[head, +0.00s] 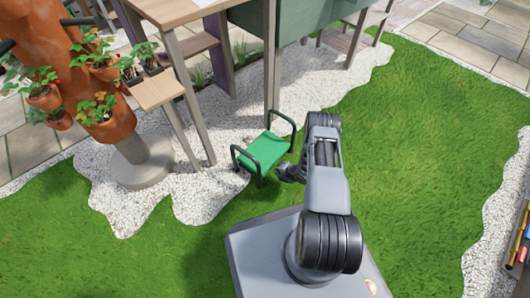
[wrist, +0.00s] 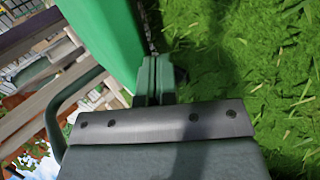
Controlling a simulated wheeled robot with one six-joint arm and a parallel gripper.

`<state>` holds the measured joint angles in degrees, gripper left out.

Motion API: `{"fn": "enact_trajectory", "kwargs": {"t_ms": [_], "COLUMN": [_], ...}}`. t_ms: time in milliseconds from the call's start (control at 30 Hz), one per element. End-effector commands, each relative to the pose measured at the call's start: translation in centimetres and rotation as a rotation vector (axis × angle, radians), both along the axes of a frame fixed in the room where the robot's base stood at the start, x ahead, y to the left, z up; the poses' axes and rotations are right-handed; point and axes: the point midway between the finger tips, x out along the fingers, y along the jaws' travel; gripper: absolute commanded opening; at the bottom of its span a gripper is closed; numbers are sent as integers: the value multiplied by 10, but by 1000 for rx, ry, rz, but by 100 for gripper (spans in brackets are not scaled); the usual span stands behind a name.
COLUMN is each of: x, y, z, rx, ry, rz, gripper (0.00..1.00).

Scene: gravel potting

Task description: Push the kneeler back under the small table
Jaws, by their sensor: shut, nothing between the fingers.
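The kneeler (head: 264,150) has a green pad and two dark looped handles. It stands upright where the white gravel meets the grass. Its green pad (wrist: 105,35) and a handle loop fill the left of the wrist view. A small wooden table (head: 157,90) with a light top stands left of the kneeler, beside the planter; I cannot be sure it is the one named. The kneeler stands out in the open, clear of its top. My gripper (head: 284,173) is shut and empty, low at the kneeler's right side. Its fingers (wrist: 155,78) are close beside the pad; contact is unclear.
A taller wooden table (head: 180,10) and a green trough (head: 285,22) on long legs stand behind the kneeler. A terracotta planter (head: 115,110) with strawberry plants stands at left. Grass (head: 420,150) is open to the right.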

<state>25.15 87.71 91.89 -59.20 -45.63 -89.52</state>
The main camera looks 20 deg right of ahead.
Motion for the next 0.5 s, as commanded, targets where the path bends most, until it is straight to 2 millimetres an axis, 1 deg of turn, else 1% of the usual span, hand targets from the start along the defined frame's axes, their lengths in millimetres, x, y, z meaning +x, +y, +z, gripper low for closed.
{"fn": "enact_trajectory", "kwargs": {"t_ms": [367,500], "x": [0,4], "y": [0,3], "z": [0,0], "rx": [0,-1], "ry": [0,0], "rz": [0,2], "gripper": [0,0]}}
